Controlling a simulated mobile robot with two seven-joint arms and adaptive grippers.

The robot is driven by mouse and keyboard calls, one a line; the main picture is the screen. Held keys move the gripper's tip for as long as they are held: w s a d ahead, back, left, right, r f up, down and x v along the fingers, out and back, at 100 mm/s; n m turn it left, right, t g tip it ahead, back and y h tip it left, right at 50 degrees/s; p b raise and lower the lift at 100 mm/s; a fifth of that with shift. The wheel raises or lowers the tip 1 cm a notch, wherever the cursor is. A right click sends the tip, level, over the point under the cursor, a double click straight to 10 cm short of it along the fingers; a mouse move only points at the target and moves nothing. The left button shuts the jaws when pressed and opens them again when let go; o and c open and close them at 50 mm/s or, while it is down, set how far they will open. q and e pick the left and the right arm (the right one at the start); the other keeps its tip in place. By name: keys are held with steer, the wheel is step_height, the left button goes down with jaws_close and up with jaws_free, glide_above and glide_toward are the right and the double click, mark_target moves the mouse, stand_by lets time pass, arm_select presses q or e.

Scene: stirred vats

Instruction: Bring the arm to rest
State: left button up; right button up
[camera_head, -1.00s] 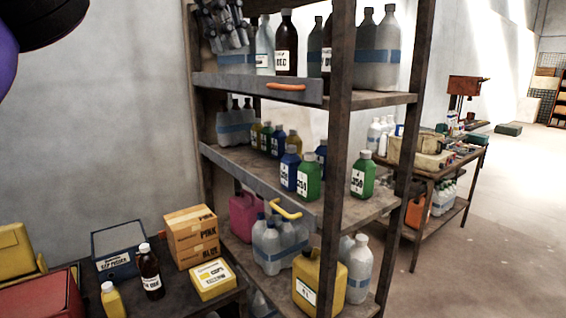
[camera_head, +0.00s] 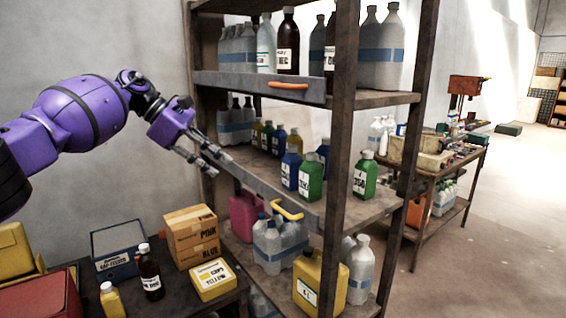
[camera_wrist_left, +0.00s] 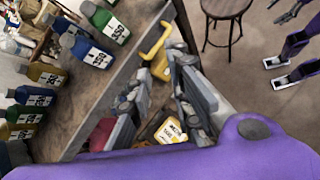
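My left gripper (camera_head: 222,164) comes in from the left in the head view, at the left front corner of the shelf rack. Its fingers are apart with nothing between them. They are close to the grey edge of the middle shelf (camera_head: 246,178); I cannot tell whether they touch it. My right arm is not in the head view.
Green bottles (camera_head: 310,180) and blue bottles stand on the middle shelf. A yellow handle (camera_head: 287,212) juts from its edge. A stool (camera_wrist_left: 226,12) stands on open floor.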

arm_select(q)
steer(key=s+a+f+n+t+h, duration=0.1)
steer(key=s+f+n+t+h, duration=0.15)
steer(key=f+n, duration=1)
steer(key=s+f+n+t+h, duration=0.2)
steer(key=s+f+n+t, duration=0.25)
steer(key=f, duration=1.45)
steer(key=s+a+f+n+t+y, duration=0.3)
steer(key=s+a+f+n+y, duration=0.6)
steer(key=s+a+f+n, duration=0.85)
steer(key=s+a+f+n+g+y, duration=0.1)
steer(key=s+a+f+n+y, duration=0.2)
steer(key=s, duration=0.6)
steer(key=s+a+f+n+g+y, duration=0.1)
steer(key=s+a+n+g, duration=0.15)
steer(key=s+n, duration=0.4)
steer(key=s+a+f+n+g+y, duration=0.1)
steer(key=s+a+f+n, duration=0.2)
steer(key=s, duration=0.8)
steer(key=w+d+f+n+t, duration=0.1)
steer(key=d+n, duration=0.3)
steer(key=d, duration=0.8)
steer(key=w+d+f+n, duration=0.1)
steer(key=d+n, duration=0.3)
steer(key=d, duration=0.7)
steer(key=shift+w+d+f+t+h, duration=0.35)
steer(key=shift+w+f+h, duration=0.1)
steer(key=shift+f, duration=0.2)
